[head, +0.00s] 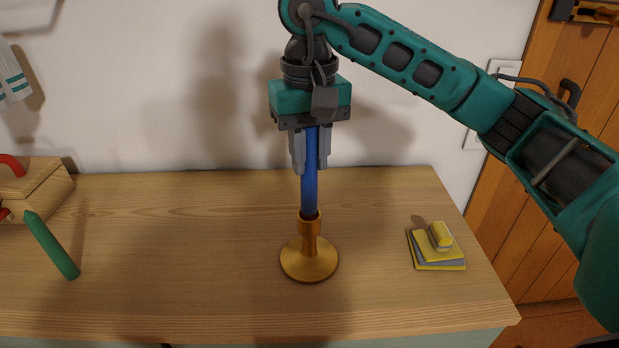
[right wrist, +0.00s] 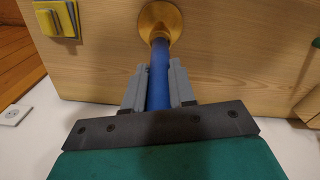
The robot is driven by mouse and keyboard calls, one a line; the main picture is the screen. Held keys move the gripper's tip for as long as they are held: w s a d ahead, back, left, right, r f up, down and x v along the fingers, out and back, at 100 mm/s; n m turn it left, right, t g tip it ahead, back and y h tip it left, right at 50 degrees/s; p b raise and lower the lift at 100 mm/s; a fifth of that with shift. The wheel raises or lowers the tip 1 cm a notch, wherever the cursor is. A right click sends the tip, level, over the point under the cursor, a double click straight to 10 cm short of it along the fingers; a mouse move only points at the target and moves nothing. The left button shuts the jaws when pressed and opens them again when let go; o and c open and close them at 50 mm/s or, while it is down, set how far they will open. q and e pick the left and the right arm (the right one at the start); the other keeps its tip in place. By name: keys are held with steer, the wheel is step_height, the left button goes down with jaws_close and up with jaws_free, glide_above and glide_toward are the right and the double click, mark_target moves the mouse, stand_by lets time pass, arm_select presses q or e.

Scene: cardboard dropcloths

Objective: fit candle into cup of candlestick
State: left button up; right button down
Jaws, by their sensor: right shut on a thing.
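A blue candle (head: 309,185) stands upright with its lower end at the cup of the gold candlestick (head: 309,262). The candlestick stands upright on the wooden table. My right gripper (head: 311,165) is above the candlestick, pointing down and shut on the upper part of the candle. The right wrist view shows the gripper fingers (right wrist: 158,92) on both sides of the candle (right wrist: 159,75), with the gold candlestick (right wrist: 160,20) beyond. The candle's bottom meets the cup's rim, and how deep it sits inside is hidden. My left gripper is not in view.
A green stick-like object (head: 52,246) is at the left, near a wooden box (head: 40,186) with a red handle. Yellow and grey sponges or cloths (head: 437,250) lie at the right. The table (head: 200,250) is clear around the candlestick. A white wall stands behind.

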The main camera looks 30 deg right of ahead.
mark_target(309, 176)
steer(key=shift+f, duration=1.9)
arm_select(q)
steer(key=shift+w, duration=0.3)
arm_select(e)
steer(key=shift+f+b, duration=0.2)
steer(key=shift+b, duration=0.2)
steer(key=c, duration=1.3)
jaws_free()
steer(key=shift+r, duration=0.1)
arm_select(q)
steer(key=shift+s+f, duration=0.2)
arm_select(e)
steer(key=o, duration=0.4)
steer(key=shift+c, duration=0.2)
